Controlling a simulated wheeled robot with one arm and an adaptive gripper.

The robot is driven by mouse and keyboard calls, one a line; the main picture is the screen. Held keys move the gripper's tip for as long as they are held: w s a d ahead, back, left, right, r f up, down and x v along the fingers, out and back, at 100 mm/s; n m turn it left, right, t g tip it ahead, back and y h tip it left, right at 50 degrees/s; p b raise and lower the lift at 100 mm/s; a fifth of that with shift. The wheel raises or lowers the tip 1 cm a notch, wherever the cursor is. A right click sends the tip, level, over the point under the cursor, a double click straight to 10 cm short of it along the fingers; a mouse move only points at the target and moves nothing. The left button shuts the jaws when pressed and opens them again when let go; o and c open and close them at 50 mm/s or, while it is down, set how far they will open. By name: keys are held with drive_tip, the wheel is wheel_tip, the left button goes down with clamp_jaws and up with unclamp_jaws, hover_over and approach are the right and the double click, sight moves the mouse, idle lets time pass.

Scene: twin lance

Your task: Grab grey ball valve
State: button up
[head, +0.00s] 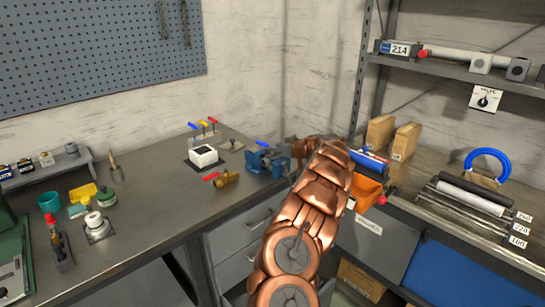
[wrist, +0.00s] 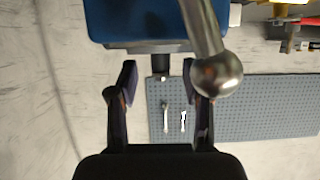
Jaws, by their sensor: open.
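Small valves with blue, yellow and red levers (head: 203,123) stand at the back of the left bench in the head view. A brass valve (head: 227,178) with a red lever lies in front of them. I cannot tell which one is the grey ball valve; the bodies are too small. My gripper (wrist: 158,66) is open in the wrist view, with nothing held between its fingers. In the head view my copper arm reaches toward the back corner and its gripper end is not clear.
A blue vise (head: 268,160) stands left of my arm. A large blue body (wrist: 150,20) and a steel bar with a ball end (wrist: 217,75) are close in the wrist view. A white box (head: 203,156) and an orange bin (head: 367,187) are near.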

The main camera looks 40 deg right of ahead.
drive_tip(key=shift+x, duration=0.85)
drive_tip(key=shift+c, duration=0.3)
clamp_jaws()
